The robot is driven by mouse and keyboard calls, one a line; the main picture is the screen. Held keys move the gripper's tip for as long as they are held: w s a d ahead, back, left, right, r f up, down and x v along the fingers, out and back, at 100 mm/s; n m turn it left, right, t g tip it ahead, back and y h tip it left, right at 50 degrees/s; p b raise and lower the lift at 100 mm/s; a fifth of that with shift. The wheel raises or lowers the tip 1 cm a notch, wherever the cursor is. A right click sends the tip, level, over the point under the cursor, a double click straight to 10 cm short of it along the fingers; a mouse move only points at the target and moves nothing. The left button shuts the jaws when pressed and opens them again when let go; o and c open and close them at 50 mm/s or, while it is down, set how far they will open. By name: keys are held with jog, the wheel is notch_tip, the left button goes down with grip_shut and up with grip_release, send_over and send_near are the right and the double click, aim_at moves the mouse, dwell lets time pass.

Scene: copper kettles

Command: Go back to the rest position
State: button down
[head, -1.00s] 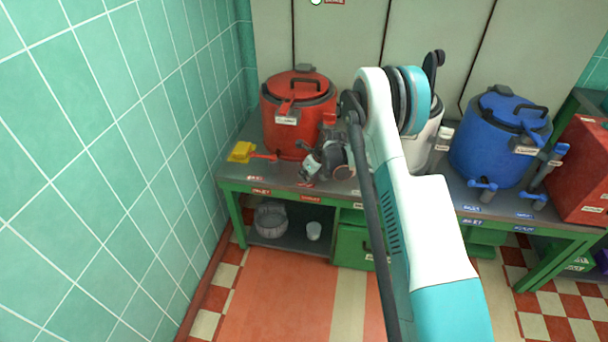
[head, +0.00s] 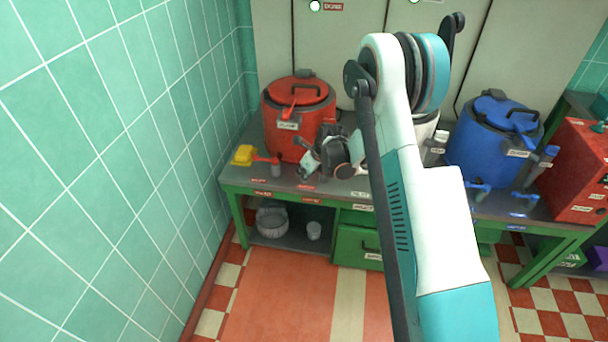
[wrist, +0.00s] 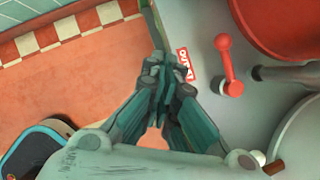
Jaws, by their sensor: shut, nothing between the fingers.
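My gripper (wrist: 165,85) is shut and empty in the wrist view, its fingertips together above the front edge of the grey worktop (wrist: 205,60). In the head view my gripper (head: 312,163) is at the front of the red kettle (head: 290,140), partly hidden by my own wrist. My raised arm covers much of the middle of the head view and hides most of a white kettle (head: 426,128) behind it.
A red tap with a lever (wrist: 228,62) stands close right of my fingers. A yellow block (head: 243,155) lies at the bench's left end, near the tiled wall (head: 110,170). A blue kettle (head: 490,145) and a red box (head: 577,175) stand at right. Floor in front is clear.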

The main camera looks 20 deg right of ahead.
jog(key=shift+r, duration=0.1)
dwell(0.3)
jog(key=s+a+r+n, duration=0.1)
jog(key=s+r+n, duration=0.4)
jog(key=r, duration=0.4)
jog(key=s+r+n+t+h, duration=0.1)
jog(key=s+r+n, duration=0.35)
jog(key=r, duration=0.35)
jog(key=s+a+r+n, duration=0.1)
jog(key=s+r+n, duration=0.35)
jog(key=r, duration=0.45)
jog(key=s+r+n+t+h, duration=0.1)
jog(key=s+r+n, duration=0.1)
jog(key=s+n, duration=0.5)
jog(key=s+r+n, duration=0.3)
jog(key=s+n, duration=0.5)
jog(key=s, duration=1)
jog(key=shift+s+a+r+n+t+h, duration=0.15)
jog(key=shift+a+r+n+t+h, duration=0.15)
jog(key=shift+t+h, duration=0.1)
